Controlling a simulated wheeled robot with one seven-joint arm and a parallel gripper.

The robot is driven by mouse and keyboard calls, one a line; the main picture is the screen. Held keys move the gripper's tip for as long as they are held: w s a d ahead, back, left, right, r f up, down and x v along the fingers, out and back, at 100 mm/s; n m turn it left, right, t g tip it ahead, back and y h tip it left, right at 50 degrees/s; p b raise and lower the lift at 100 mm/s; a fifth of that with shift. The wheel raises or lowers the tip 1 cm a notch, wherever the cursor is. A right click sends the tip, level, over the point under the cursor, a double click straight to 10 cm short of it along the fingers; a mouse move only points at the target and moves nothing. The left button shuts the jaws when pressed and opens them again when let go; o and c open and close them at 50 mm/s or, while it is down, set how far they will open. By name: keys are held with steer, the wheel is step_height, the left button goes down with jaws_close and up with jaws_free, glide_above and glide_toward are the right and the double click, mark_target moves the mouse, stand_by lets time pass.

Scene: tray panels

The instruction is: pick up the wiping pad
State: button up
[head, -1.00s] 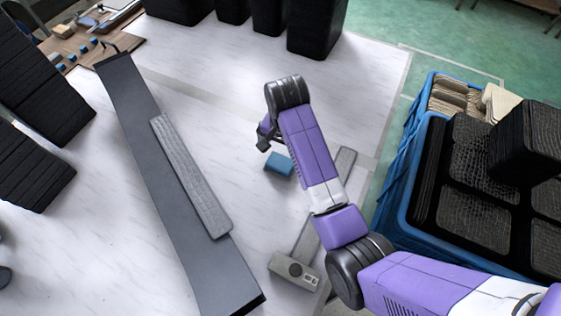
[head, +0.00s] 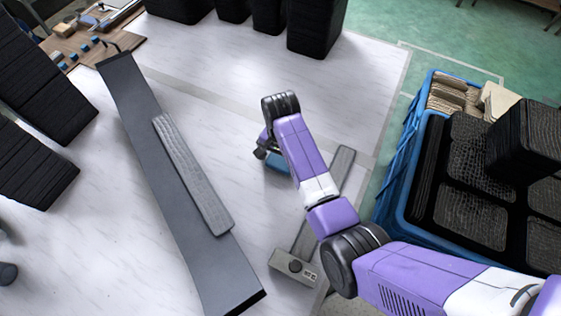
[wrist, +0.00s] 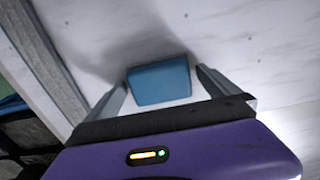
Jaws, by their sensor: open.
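The wiping pad is a small blue block lying on the white marbled table. In the head view the pad (head: 277,164) is partly hidden behind my purple wrist. In the wrist view the whole top of the pad (wrist: 159,81) shows, just beyond and between the two grey fingers. My gripper (wrist: 162,88) is open, with one finger on each side of the pad and a gap to it on both sides.
A long dark grey board (head: 145,140) with a lighter grey panel (head: 190,172) on it lies to the left. A grey bar with a block end (head: 293,268) lies to the right. A blue crate (head: 402,180) of black trays stands at the right. Black stacks (head: 316,25) stand behind.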

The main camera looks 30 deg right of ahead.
steer(key=c, duration=1.3)
steer(key=shift+r, duration=0.15)
